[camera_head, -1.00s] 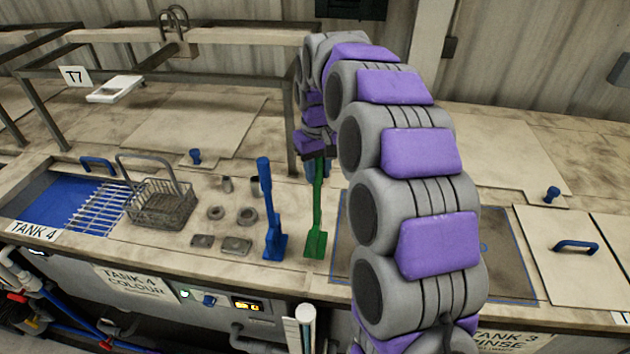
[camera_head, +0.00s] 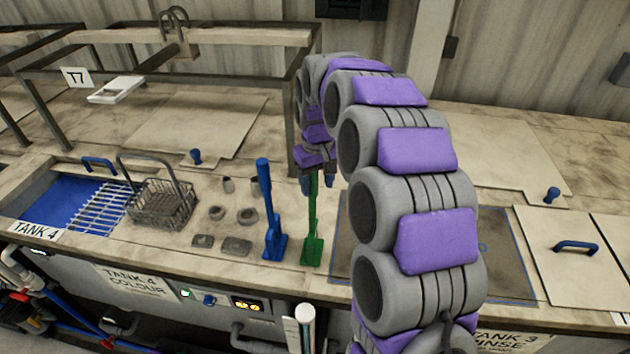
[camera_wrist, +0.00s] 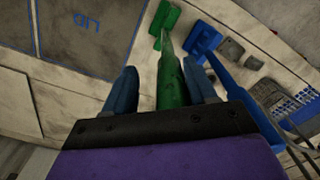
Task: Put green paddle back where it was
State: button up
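The green paddle (camera_head: 313,225) stands upright on the counter, just right of the upright blue paddle (camera_head: 269,215). My gripper (camera_head: 317,183) is at the top of the green handle, with one finger on each side. In the wrist view, my gripper (camera_wrist: 160,88) is open, with gaps between its two blue fingers and the green paddle (camera_wrist: 170,75). The green foot appears to rest on the counter. The top end of the handle is hidden behind my gripper. The blue paddle also shows in the wrist view (camera_wrist: 205,38), to the right.
A wire basket (camera_head: 162,205) and several small metal parts (camera_head: 237,246) lie left of the paddles. The blue-filled tank (camera_head: 58,200) is further left. A blue-outlined panel (camera_head: 510,265) is to the right. A metal frame (camera_head: 292,120) rises behind.

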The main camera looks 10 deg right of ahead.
jog(key=shift+a+r, duration=0.2)
jog(key=shift+r, duration=0.1)
notch_tip(320, 180, up, 11)
jog(key=shift+w+f+b, duration=0.1)
jog(key=shift+f+b, duration=0.1)
jog(key=shift+b, duration=0.35)
jog(key=shift+a+r, duration=0.15)
jog(key=shift+r, duration=0.25)
jog(key=shift+s, duration=0.2)
jog(key=shift+s, duration=0.35)
jog(key=s+f+m, duration=0.1)
jog(key=s+f, duration=0.3)
jog(key=s, duration=0.8)
jog(key=s+f+g, duration=0.1)
jog(key=s+f, duration=0.3)
jog(key=s, duration=0.9)
jog(key=s+f+m, duration=0.1)
jog(key=s+f, duration=0.4)
jog(key=s, duration=0.8)
jog(key=shift+m+g, duration=0.3)
jog(key=shift+g, duration=0.1)
